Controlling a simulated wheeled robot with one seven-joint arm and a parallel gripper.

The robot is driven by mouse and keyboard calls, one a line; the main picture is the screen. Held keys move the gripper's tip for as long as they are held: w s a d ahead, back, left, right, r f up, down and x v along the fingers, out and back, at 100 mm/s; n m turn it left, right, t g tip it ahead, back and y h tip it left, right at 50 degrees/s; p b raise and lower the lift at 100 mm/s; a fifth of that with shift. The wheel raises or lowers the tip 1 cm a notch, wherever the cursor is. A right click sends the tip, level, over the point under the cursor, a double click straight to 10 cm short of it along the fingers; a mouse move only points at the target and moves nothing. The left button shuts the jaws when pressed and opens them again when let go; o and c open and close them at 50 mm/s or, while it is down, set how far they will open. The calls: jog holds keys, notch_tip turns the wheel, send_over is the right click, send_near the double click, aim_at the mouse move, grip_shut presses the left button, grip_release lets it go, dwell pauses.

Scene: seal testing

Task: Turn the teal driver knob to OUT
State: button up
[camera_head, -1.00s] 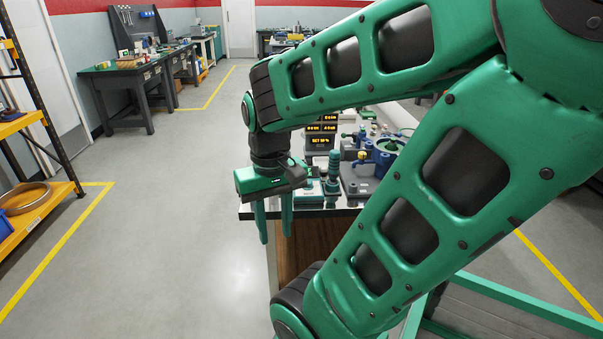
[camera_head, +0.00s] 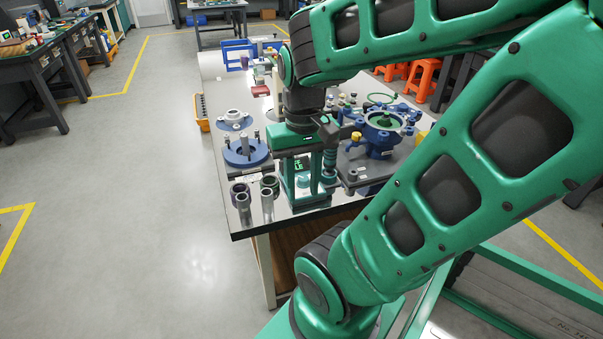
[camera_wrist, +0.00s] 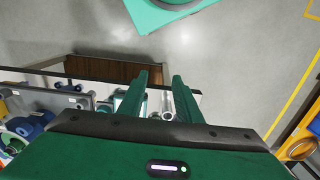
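A teal upright piece with a ribbed stem (camera_head: 330,160), which looks like the driver, stands near the front of the bench, partly hidden by my gripper. I cannot read any OUT mark or tell the knob's setting. My gripper (camera_head: 303,197) points down over the bench's front part, left of this piece in the head view. Its two green fingers are apart with nothing seen held between them. In the wrist view my gripper (camera_wrist: 160,78) also shows open, with part of a teal-edged unit (camera_wrist: 122,100) beside the left finger.
Several metal cylinders (camera_head: 267,205) stand left of my gripper, near the bench's front edge. A blue round fixture (camera_head: 245,152) lies behind them. A blue clamp fixture (camera_head: 384,120) stands to the right. The floor left is clear.

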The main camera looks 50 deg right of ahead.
jog(key=o, duration=0.4)
jog(key=shift+s+r, duration=0.1)
jog(key=shift+s, duration=0.05)
jog(key=m, duration=1.2)
send_over(301, 178)
jog(key=s, duration=0.1)
notch_tip(301, 178, down, 5)
jog(key=shift+t, duration=0.3)
jog(key=f, duration=1)
jog(key=shift+w+d+f, duration=0.15)
jog(key=shift+w+f, duration=0.05)
jog(key=shift+w, duration=0.1)
jog(key=c, duration=1)
jog(key=shift+c, duration=0.2)
jog(key=shift+w, duration=0.15)
